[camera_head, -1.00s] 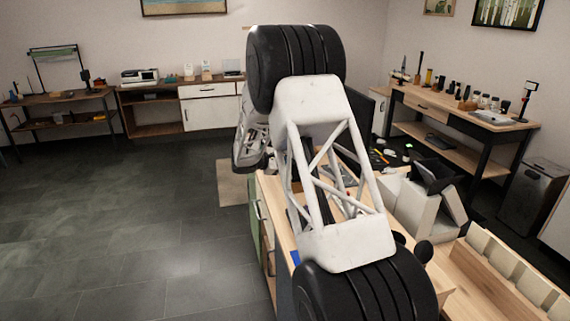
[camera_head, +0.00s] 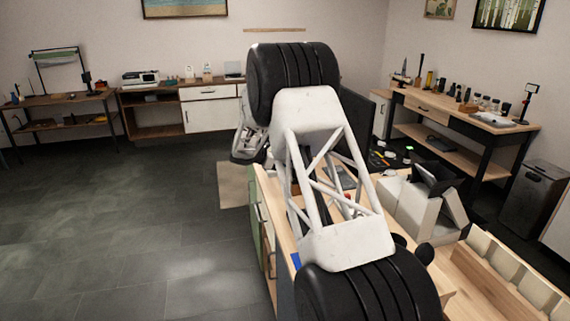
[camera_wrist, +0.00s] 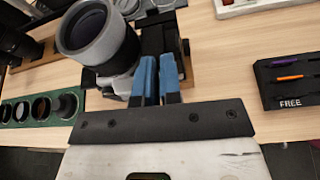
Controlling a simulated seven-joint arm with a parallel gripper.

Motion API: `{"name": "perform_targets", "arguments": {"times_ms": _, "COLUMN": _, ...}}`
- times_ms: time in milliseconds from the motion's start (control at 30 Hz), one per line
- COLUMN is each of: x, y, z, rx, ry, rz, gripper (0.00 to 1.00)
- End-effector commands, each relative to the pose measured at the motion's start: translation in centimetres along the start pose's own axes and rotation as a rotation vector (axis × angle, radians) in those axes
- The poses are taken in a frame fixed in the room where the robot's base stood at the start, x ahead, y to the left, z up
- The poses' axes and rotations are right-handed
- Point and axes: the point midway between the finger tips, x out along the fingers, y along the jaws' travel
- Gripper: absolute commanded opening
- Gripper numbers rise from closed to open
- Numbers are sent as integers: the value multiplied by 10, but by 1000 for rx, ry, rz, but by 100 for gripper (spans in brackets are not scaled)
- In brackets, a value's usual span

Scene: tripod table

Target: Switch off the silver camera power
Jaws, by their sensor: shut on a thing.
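The silver camera (camera_wrist: 92,36) shows in the wrist view at the upper left, its big round lens tilted up, with a dark part to its right. My gripper (camera_wrist: 157,66) has blue fingers close together at the right side of the camera, shut on a part of it. The gripped part is mostly hidden between the fingers, and I cannot make out the power switch. In the head view my arm hides the gripper and the camera.
A green holder (camera_wrist: 40,108) with round lens filters is at the left in the wrist view. A black tray (camera_wrist: 290,84) marked FREE holds pens at the right. Bare wooden tabletop (camera_wrist: 218,60) lies between the camera and the tray. A sloped pale box (camera_head: 420,205) stands right of my arm.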

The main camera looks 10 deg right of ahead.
Motion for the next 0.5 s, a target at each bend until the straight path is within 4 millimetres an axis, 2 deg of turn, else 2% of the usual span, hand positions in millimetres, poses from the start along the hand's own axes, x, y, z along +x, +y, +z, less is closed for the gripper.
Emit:
{"name": "perform_targets", "arguments": {"times_ms": 233, "x": 0, "y": 4, "z": 0, "rx": -84, "ry": 0, "rz": -35, "gripper": 0}}
{"name": "perform_targets", "arguments": {"times_ms": 500, "x": 0, "y": 4, "z": 0, "rx": -101, "ry": 0, "rz": -42, "gripper": 0}}
